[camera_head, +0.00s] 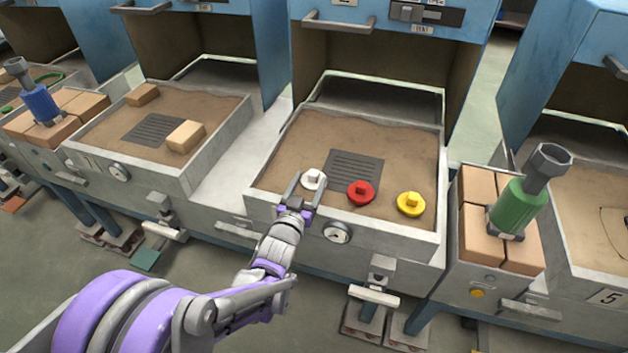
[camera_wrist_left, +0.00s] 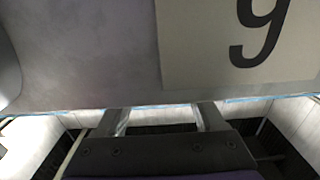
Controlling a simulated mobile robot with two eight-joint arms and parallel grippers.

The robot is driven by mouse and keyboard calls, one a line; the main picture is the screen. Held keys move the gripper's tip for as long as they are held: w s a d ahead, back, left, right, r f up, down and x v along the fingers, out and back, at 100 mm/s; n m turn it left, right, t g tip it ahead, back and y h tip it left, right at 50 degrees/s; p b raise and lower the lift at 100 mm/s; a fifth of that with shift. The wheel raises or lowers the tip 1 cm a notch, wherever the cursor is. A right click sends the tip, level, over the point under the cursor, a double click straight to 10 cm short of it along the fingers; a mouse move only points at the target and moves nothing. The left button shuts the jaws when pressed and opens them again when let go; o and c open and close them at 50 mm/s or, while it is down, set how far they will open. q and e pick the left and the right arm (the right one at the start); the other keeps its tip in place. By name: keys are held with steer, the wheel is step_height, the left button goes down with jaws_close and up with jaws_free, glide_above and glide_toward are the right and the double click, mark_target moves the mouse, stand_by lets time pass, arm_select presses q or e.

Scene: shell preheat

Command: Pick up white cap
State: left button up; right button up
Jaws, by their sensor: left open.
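The white cap (camera_head: 313,179) lies on the sand in the middle tray, near its front wall, with a square knob on top. A red cap (camera_head: 361,192) and a yellow cap (camera_head: 410,204) lie to its right. My left gripper (camera_head: 305,192) is over the tray's front edge, its two fingers apart and pointing toward the white cap. The fingertips appear close to the cap; I cannot tell whether they touch it. In the left wrist view the spread fingers (camera_wrist_left: 163,118) show with no cap visible between them. My right gripper is out of view.
The sand tray (camera_head: 268,190) has a raised metal rim and a dark grate (camera_head: 354,168) behind the caps. A blue hood stands over its back. A green tool (camera_head: 515,207) stands on blocks at right. A grey surface with a "9" label (camera_wrist_left: 240,40) fills the upper wrist view.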

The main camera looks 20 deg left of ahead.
mark_target(312, 177)
arm_select(q)
steer(key=w, duration=0.4)
steer(key=shift+w+f, duration=0.15)
steer(key=shift+f, duration=0.1)
jaws_close()
